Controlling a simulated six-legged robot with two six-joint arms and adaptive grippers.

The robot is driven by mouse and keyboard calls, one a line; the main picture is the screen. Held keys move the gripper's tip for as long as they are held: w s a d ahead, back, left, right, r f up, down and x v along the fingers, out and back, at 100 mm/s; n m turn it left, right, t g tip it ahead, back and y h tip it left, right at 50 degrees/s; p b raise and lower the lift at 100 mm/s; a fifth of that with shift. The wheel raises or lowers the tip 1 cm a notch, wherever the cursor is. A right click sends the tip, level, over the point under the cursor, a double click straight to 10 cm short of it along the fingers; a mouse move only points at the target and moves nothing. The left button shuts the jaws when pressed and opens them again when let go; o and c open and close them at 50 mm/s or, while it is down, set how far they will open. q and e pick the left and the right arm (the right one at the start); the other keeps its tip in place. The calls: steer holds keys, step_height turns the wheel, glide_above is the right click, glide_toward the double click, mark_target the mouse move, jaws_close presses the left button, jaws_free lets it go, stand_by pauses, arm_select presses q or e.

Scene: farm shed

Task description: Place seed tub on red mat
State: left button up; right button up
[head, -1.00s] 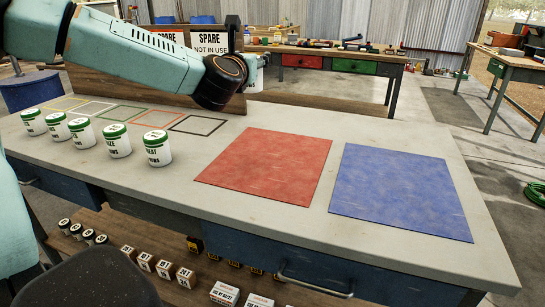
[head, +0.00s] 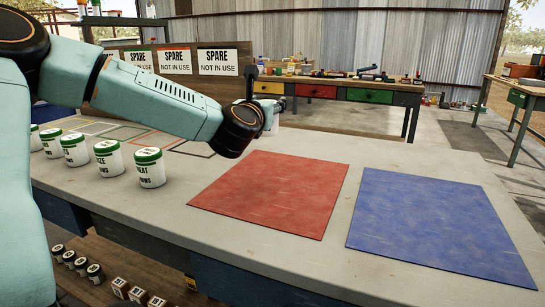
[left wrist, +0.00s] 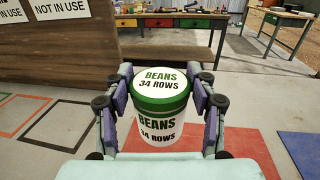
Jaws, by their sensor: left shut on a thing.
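A white seed tub with a green lid reading "BEANS 34 ROWS" (left wrist: 160,118) is upright between the fingers of my left gripper (left wrist: 161,102) in the left wrist view. The fingers are shut on its sides. In the head view my left gripper (head: 266,112) is mostly hidden behind its arm, and only a sliver of the tub shows. The red mat (head: 272,192) lies flat and bare on the bench. The gripper is by the mat's far edge; the tub's exact height cannot be told. My right gripper is not in view.
A blue mat (head: 435,220) lies bare to the right of the red one. Several similar tubs (head: 149,168) stand in a row on the bench's left. Coloured outlines (head: 190,148) are behind them. A wooden board with "SPARE" signs (head: 178,62) stands along the back.

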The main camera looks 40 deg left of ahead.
mark_target(266, 136)
arm_select(q)
steer(key=f, duration=0.1)
steer(key=f+b, duration=0.1)
steer(key=f, duration=0.3)
steer(key=shift+a+f+b, duration=0.1)
steer(key=shift+a+b, duration=0.2)
steer(key=shift+a, duration=0.05)
steer(key=shift+w+d+f, duration=0.1)
steer(key=shift+f, duration=0.15)
steer(key=f, duration=0.1)
steer(key=f+b, duration=0.1)
steer(key=shift+s+f, duration=0.2)
steer(key=shift+f, duration=0.2)
steer(key=shift+w, duration=0.2)
steer(key=shift+s+d+b, duration=0.1)
steer(key=shift+b, duration=0.25)
steer(key=shift+f, duration=0.1)
steer(key=o, duration=1.2)
steer(key=shift+f, duration=0.1)
steer(key=shift+o, duration=0.3)
